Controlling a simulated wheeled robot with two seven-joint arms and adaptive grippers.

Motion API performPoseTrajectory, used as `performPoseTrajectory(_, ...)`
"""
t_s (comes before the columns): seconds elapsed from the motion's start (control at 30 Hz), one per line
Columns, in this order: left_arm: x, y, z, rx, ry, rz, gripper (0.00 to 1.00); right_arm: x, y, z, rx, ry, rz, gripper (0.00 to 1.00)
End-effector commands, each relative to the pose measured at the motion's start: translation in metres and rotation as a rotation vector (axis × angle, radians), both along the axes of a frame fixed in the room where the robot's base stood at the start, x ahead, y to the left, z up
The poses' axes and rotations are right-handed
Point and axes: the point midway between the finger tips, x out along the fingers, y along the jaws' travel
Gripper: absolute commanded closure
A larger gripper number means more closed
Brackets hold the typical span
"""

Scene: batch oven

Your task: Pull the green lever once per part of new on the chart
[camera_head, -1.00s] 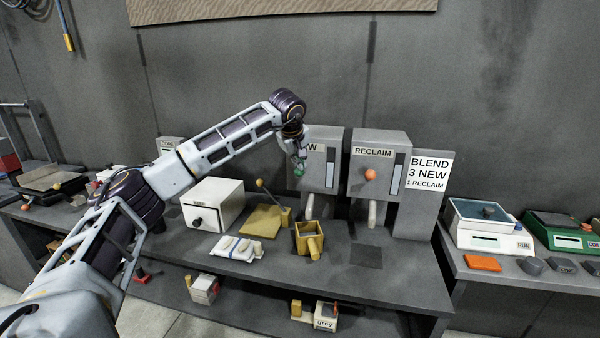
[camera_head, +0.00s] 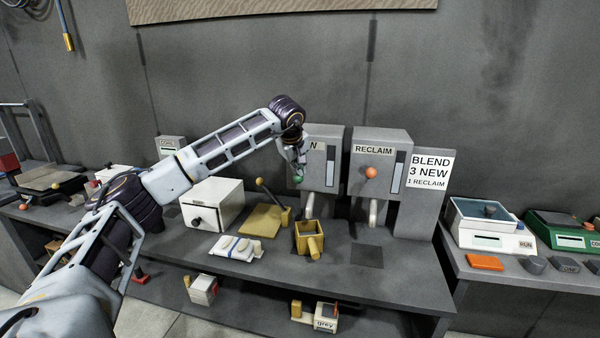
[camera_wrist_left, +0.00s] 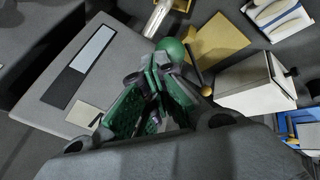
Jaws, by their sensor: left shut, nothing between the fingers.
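The chart (camera_head: 430,171) reads BLEND, 3 NEW, 1 RECLAIM. The grey dispenser (camera_head: 321,150), its label partly hidden by my arm, carries the green lever knob (camera_head: 298,179). In the left wrist view the green knob (camera_wrist_left: 172,47) sits just beyond my fingertips. My left gripper (camera_head: 300,168) is shut with nothing between its fingers, directly above the knob, at or very near contact. The RECLAIM dispenser (camera_head: 379,155) has an orange knob (camera_head: 371,174). A yellow open box with a handle (camera_head: 308,238) stands below the first dispenser. My right gripper is out of view.
A white box with a black knob (camera_head: 212,204), a yellow plate (camera_head: 263,220) and a white tray with pale pieces (camera_head: 236,248) stand left of the yellow box. A dark square (camera_head: 367,256) below RECLAIM is clear.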

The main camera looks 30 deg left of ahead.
Motion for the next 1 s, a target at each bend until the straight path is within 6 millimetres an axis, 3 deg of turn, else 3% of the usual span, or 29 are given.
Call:
performPoseTrajectory(0.5,-0.003,-0.001,-0.019,0.000,-0.001,-0.001,1.00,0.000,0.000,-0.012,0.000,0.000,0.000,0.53)
performPoseTrajectory(0.8,-0.003,-0.001,-0.017,0.000,-0.001,-0.001,1.00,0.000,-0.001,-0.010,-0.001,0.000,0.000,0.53)
performPoseTrajectory(1.0,-0.003,-0.001,-0.002,0.000,-0.001,0.000,1.00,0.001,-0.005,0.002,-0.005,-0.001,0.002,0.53)
